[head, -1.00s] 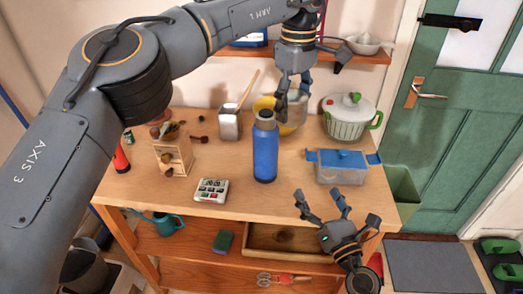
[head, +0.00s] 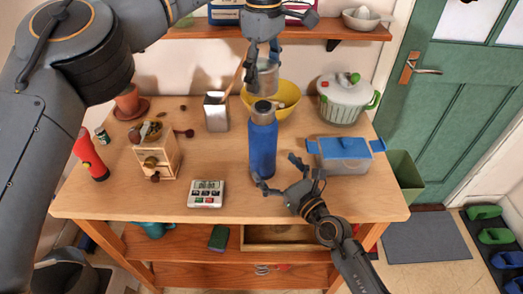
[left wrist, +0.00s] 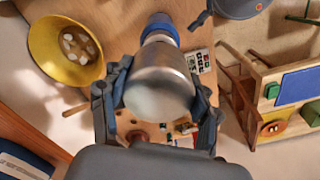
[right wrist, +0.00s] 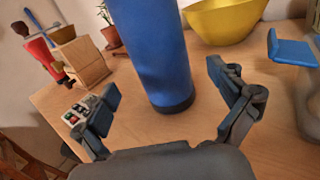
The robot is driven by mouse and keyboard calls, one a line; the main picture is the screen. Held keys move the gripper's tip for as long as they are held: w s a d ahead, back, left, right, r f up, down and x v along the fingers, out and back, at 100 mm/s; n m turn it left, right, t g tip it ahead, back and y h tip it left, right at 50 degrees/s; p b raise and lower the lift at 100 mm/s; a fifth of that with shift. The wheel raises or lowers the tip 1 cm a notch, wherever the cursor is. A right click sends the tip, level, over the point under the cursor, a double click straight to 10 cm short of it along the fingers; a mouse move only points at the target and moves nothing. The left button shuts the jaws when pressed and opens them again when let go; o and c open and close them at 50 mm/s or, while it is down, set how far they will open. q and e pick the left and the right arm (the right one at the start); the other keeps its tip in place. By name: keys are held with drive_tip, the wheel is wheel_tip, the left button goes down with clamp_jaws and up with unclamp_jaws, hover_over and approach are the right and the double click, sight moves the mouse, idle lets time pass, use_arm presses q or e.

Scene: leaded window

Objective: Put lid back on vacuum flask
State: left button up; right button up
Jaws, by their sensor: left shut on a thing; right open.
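The blue vacuum flask (head: 262,148) stands upright on the wooden table, with a grey top showing. My left gripper (head: 263,62) is shut on the silver cup-shaped lid (head: 262,78) and holds it above the flask, apart from it. In the left wrist view the lid (left wrist: 160,88) sits between the fingers, with the flask's blue top (left wrist: 160,27) beyond it. My right gripper (head: 277,174) is open beside the lower part of the flask. In the right wrist view the flask (right wrist: 153,50) stands ahead, between the open fingers and not gripped.
A yellow bowl (head: 285,93) and a metal container (head: 216,112) stand behind the flask. A shelf (head: 210,32) is above.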

sight(264, 105)
use_arm(q)
drive_tip(key=shift+s+d+r, duration=0.15)
drive_tip(key=shift+s+d, duration=0.05)
drive_tip(key=shift+d, duration=0.05)
use_arm(e)
drive_tip(key=x, duration=0.4)
drive_tip(key=shift+w+r, duration=0.15)
drive_tip(key=shift+w, duration=0.1)
use_arm(q)
drive_tip(key=shift+w+a, duration=0.1)
drive_tip(key=shift+w, duration=0.05)
use_arm(e)
drive_tip(key=shift+w+a, duration=0.3)
drive_tip(key=shift+w, duration=0.1)
drive_tip(key=shift+c, duration=0.2)
drive_tip(key=shift+s, duration=0.1)
drive_tip(key=c, duration=1.7)
use_arm(q)
drive_tip(key=shift+f, duration=2.5)
use_arm(e)
drive_tip(key=shift+c, duration=0.2)
